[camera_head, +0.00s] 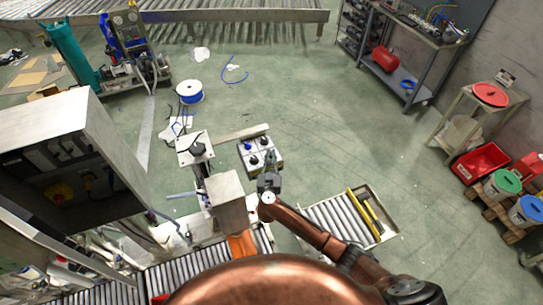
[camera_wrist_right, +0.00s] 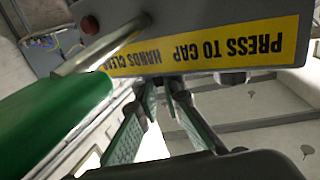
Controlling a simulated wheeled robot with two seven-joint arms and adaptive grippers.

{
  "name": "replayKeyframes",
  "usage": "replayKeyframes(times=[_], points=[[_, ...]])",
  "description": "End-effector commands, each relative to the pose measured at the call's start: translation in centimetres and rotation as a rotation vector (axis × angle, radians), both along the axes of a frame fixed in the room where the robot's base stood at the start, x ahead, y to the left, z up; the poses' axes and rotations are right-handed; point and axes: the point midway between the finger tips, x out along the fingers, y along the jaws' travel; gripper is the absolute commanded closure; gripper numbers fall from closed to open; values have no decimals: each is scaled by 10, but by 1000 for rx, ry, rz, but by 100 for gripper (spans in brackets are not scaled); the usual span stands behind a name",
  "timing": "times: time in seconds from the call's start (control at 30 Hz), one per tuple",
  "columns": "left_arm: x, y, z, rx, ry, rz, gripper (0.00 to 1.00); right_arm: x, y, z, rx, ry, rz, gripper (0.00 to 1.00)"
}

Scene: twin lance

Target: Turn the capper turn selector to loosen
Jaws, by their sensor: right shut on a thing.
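A small pale control box (camera_head: 245,155) with a blue button (camera_head: 248,147) and black knobs stands near the middle of the head view. My right gripper (camera_head: 268,165) reaches the box's near side from the lower right. It is shut on a small dark knob, apparently the turn selector, mostly hidden by the fingers. In the right wrist view, my green-padded fingers (camera_wrist_right: 163,88) close together just under a yellow label (camera_wrist_right: 210,45) reading "PRESS TO CAP HANDS CLEAR", upside down. The selector's pointing direction cannot be read. My left gripper is not in view.
A green cylinder (camera_wrist_right: 50,120) and a metal bar lie close to the fingers in the wrist view. A grey machine block (camera_head: 228,200) stands left of my right gripper. A roller conveyor (camera_head: 340,222) lies to its right. The floor behind the box is mostly clear.

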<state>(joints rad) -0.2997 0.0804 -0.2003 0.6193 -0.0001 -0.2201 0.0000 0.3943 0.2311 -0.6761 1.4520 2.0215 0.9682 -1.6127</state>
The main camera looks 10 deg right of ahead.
Motion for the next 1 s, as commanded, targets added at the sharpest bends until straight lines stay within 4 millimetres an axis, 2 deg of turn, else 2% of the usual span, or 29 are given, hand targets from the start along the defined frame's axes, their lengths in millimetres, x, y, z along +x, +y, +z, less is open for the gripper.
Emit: replayKeyframes(times=[0.3, 0.77, 0.8, 1.0], points=[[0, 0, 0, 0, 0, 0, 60, 1, 2, -1, 0, 1, -97, 100], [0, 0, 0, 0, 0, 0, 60, 1, 1, 0, -1, -2, -111, 100], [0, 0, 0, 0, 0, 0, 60, 1, 1, 0, -1, -2, -111, 92], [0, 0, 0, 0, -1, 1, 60, 1, 1, 0, -1, -2, -110, 78]])
